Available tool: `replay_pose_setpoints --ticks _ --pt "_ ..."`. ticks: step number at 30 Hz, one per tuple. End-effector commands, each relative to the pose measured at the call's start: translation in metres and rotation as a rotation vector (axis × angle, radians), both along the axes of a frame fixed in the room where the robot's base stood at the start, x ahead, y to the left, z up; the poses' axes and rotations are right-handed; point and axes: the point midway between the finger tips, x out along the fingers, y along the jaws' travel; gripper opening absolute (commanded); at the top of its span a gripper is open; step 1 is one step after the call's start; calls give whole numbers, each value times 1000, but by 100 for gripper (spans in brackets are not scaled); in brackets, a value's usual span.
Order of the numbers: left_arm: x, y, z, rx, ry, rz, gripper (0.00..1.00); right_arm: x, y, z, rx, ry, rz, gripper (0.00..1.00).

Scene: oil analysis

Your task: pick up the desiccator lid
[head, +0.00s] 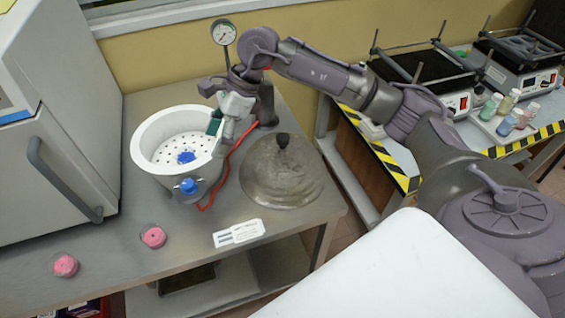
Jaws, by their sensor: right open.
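The desiccator lid (284,178) is a grey, see-through dome with a dark knob on top. It rests on the grey table, to the right of the desiccator base. The desiccator base (150,160) is a white round bowl with a perforated plate inside and a blue fitting on its front. My right gripper (222,130) is open, above the right rim of the base and up and left of the lid's knob. It appears empty; whether it touches the rim cannot be told. My left gripper is not in view.
A dial gauge (223,32) stands behind my gripper. A red hose (222,181) runs between base and lid. A white label card (238,233) and two pink-topped items (153,237) lie in front. A grey oven (50,120) blocks the left. Hotplates (432,78) stand at right.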

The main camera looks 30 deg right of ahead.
Motion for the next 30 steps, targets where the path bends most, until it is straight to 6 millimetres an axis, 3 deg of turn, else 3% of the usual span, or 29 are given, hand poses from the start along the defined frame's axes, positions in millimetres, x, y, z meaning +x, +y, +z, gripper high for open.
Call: replay_pose_setpoints --ticks 1,3,6,9,13,21,30 --pt "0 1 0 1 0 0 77 8 -40 6 -147 -9 -4 68" --pt "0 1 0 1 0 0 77 11 -88 14 -321 5 -12 68" --pt "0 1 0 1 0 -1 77 8 -135 26 -483 39 -31 68" --pt "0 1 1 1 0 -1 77 6 -157 32 -558 61 -43 68" --pt "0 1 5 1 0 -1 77 4 -162 20 -576 72 -45 68" --pt "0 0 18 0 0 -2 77 3 -161 -32 -572 71 -43 68" --pt "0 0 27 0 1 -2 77 2 -162 -57 -572 71 -44 68"
